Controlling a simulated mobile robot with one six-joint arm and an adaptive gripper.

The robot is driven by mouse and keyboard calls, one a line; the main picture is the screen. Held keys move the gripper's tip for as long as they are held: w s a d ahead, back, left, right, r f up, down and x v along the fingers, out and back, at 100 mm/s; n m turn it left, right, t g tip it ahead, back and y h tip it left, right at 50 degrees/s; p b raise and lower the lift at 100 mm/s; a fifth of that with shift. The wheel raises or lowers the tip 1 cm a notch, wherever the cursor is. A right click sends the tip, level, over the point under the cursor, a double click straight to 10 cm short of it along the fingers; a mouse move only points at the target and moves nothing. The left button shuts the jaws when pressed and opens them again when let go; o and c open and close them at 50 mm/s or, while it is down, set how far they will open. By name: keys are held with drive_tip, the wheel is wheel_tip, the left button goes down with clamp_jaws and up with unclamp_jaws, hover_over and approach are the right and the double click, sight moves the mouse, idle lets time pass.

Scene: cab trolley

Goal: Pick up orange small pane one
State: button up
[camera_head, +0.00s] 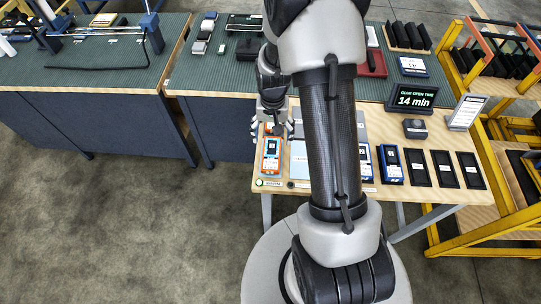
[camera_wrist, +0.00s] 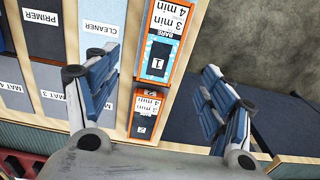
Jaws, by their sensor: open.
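The orange small pane one (camera_wrist: 157,62) shows in the wrist view as an orange-edged piece with a dark face marked 1 and a pale blue border. In the head view the orange piece (camera_head: 271,157) lies near the left front corner of the wooden table. My gripper (camera_wrist: 158,88) is open and empty, with one blue-padded finger to the left of the orange pieces and one to the right. In the head view my gripper (camera_head: 272,128) is above the table, just behind the orange piece. I cannot tell its exact height.
A smaller-looking orange piece marked 2 (camera_wrist: 146,115) sits close by. Panels marked CLEANER (camera_wrist: 100,40) and PRIMER (camera_wrist: 42,35) are to the left. A blue piece (camera_head: 390,164) and several black panels stand along the table. Yellow racks (camera_head: 490,215) are at right.

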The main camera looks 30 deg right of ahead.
hover_over(271, 153)
drive_tip(key=f, duration=0.4)
drive_tip(key=shift+d+f+b, duration=0.15)
drive_tip(key=shift+d+b, duration=0.1)
drive_tip(key=shift+b, duration=0.15)
drive_tip(key=f+b, duration=0.1)
drive_tip(key=f, duration=0.1)
drive_tip(key=f+b, duration=0.1)
drive_tip(key=f, duration=0.2)
drive_tip(key=shift+s+a+f, duration=0.1)
drive_tip(key=shift+a, duration=0.1)
drive_tip(key=shift+c, duration=0.6)
drive_tip(key=c, duration=1.2)
drive_tip(key=shift+o, duration=0.2)
